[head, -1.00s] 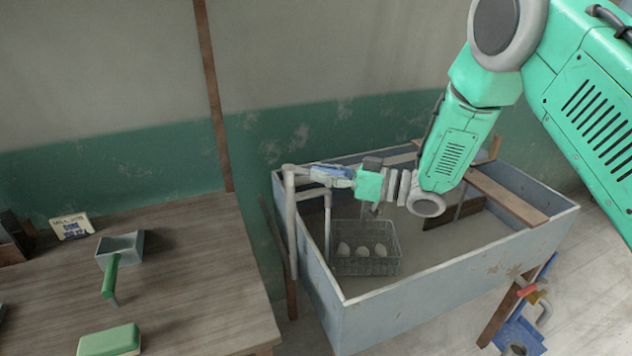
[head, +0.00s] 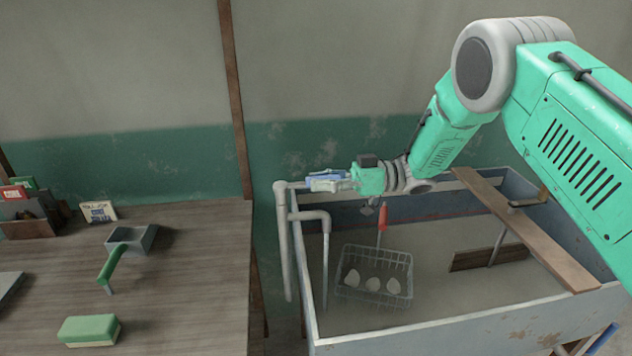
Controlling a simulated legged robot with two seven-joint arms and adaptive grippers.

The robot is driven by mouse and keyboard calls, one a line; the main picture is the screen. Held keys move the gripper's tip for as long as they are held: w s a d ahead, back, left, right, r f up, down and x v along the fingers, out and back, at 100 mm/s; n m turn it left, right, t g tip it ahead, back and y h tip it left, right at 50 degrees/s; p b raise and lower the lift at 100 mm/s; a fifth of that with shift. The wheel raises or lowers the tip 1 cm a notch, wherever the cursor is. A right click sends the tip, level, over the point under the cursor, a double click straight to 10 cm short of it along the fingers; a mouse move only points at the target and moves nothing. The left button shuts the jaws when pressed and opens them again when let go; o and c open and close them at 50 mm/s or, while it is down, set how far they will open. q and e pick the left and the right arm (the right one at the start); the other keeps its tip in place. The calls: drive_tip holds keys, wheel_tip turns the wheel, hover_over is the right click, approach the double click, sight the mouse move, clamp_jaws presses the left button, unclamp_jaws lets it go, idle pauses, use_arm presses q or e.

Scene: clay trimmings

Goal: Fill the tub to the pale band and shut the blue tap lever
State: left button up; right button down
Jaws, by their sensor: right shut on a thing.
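The blue-grey tub (head: 470,331) stands at the right, holding a flat grey-brown surface that looks like cloudy water. A pale tap pipe (head: 283,235) rises at the tub's left end, with a bent spout (head: 311,215) over the tub. A thin grey vertical line runs down below the spout; I cannot tell whether it is water or pipe. My right gripper (head: 318,182) is at the top of the pipe, shut on the blue tap lever (head: 328,176), which its fingers partly hide. My left gripper is not in view.
A wire basket (head: 402,287) with pale lumps sits in the tub, a red-handled tool (head: 382,218) behind it. A plank (head: 530,232) lies across the tub's right part. The wooden table (head: 190,290) at left holds a green-handled scoop (head: 112,262) and a green block (head: 88,328).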

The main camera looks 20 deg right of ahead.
drive_tip(key=shift+w, duration=0.1)
drive_tip(key=shift+r, duration=0.1)
idle(0.3)
drive_tip(key=c, duration=1.6)
unclamp_jaws()
drive_tip(key=shift+o, duration=0.9)
drive_tip(key=shift+w+a, duration=0.2)
drive_tip(key=shift+s+d, duration=0.15)
drive_tip(key=shift+d, duration=0.15)
drive_tip(key=v, duration=1.1)
drive_tip(key=shift+w+d+f, duration=0.2)
drive_tip(key=shift+d+f, duration=0.05)
